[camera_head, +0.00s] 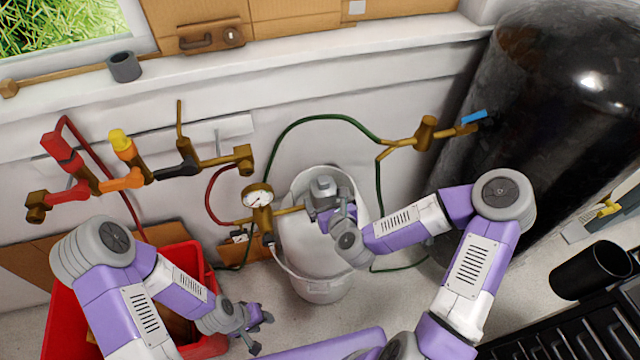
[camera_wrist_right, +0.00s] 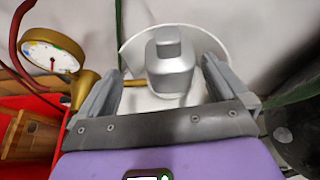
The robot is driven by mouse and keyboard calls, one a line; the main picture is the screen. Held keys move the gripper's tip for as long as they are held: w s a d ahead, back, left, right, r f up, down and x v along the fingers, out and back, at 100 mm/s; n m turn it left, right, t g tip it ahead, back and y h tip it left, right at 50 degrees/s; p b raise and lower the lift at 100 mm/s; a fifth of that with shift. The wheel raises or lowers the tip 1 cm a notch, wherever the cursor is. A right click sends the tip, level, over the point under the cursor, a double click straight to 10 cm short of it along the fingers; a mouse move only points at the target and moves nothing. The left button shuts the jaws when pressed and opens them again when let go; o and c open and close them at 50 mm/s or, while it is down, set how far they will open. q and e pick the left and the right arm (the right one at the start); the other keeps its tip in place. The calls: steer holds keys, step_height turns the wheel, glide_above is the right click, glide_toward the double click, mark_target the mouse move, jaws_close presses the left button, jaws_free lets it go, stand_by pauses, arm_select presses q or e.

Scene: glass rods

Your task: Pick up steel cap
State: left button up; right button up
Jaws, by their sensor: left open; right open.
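The steel cap (camera_head: 322,187) is a grey, stepped block with a narrower top, at the white bucket (camera_head: 318,290) in the middle of the head view. In the right wrist view the cap (camera_wrist_right: 172,72) stands upright between the two fingers. My right gripper (camera_head: 325,207) is open, with a finger on either side of the cap; a gap shows on both sides. What lies under the cap is partly hidden by the gripper. My left gripper (camera_head: 260,325) is open and empty, low beside the red crate (camera_head: 217,345).
A brass pressure gauge (camera_head: 257,197) with pipes stands just left of the bucket. A green hose (camera_head: 320,118) arches behind it. A large black tank (camera_head: 540,110) fills the right side. Valves (camera_head: 122,150) line the wall; a grey ring (camera_head: 124,66) sits on the ledge.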

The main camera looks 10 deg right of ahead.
mark_target(325, 188)
steer(key=shift+w+d+r+m, duration=0.2)
steer(key=shift+w+d+m, duration=0.05)
steer(key=shift+w+m, duration=0.15)
steer(key=shift+w, duration=0.3)
steer(key=b+x, duration=0.1)
steer(key=x, duration=0.2)
steer(key=b+x, duration=0.1)
steer(key=x, duration=0.1)
steer(key=shift+w+d+f+b, duration=0.1)
steer(key=shift+d+f+b, duration=0.25)
steer(key=shift+f, duration=0.05)
steer(key=shift+w+f, duration=0.15)
steer(key=shift+w, duration=0.4)
steer(key=c, duration=1)
